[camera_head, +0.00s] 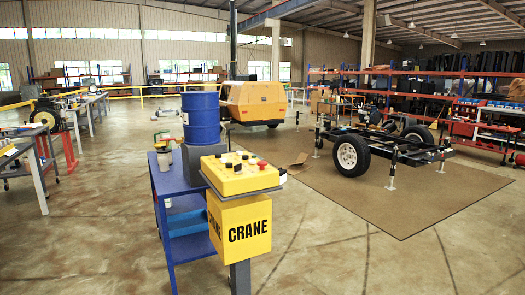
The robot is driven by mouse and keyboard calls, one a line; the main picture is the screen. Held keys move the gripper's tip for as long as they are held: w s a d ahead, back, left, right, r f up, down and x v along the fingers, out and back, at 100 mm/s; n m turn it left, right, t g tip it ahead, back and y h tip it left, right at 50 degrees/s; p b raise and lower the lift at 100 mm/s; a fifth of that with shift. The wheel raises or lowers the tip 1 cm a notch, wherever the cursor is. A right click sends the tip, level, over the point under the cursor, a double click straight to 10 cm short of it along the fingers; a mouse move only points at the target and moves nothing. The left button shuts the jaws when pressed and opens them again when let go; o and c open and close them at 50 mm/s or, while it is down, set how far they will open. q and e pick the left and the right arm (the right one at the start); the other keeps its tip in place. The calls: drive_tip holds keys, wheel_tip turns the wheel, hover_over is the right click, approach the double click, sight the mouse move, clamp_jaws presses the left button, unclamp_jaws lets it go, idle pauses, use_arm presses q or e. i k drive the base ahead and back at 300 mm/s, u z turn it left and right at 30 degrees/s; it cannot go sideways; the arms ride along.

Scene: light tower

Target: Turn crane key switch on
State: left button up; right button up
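A yellow crane control box (240,174) with several dark knobs and a red button (262,164) sits on a post in the middle of the view. Below it is a yellow block (240,226) marked CRANE. The key switch cannot be told apart from the other small controls on the box top at this size. Neither of my grippers is in view.
A blue cart (172,185) with a blue drum (201,118) stands just behind and left of the box. A trailer chassis (385,145) stands on a brown mat (400,205) at the right. A yellow generator (252,102) is farther back. The floor in front is clear.

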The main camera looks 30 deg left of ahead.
sight(237, 168)
drive_tip(key=i, duration=1.35)
drive_tip(key=u, duration=2.3)
